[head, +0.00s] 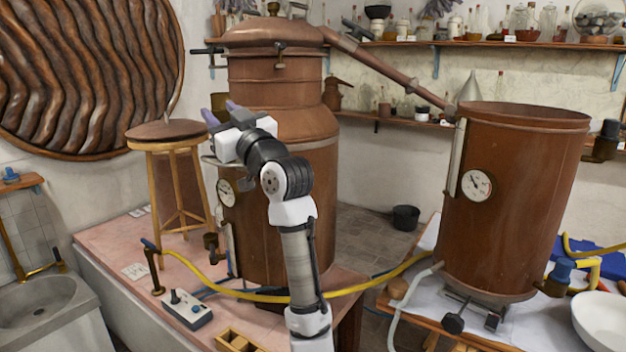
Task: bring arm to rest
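My arm reaches up from the bottom middle in the head view, in front of the large copper still (283,170). My gripper (219,111) is at the upper left end of the arm, pointing away from me. Its two purple fingertips show apart with nothing seen between them. It appears beside the still's left side and right of the wooden stool (172,133). I cannot tell how near it is to either. My arm hides part of the still's front.
A copper vat (522,200) with a gauge stands at right on a table, joined to the still by a sloping pipe (375,62). A yellow hose (345,291) crosses behind my arm. A control box (187,309) sits at lower left. A black bucket (406,217) stands on the floor.

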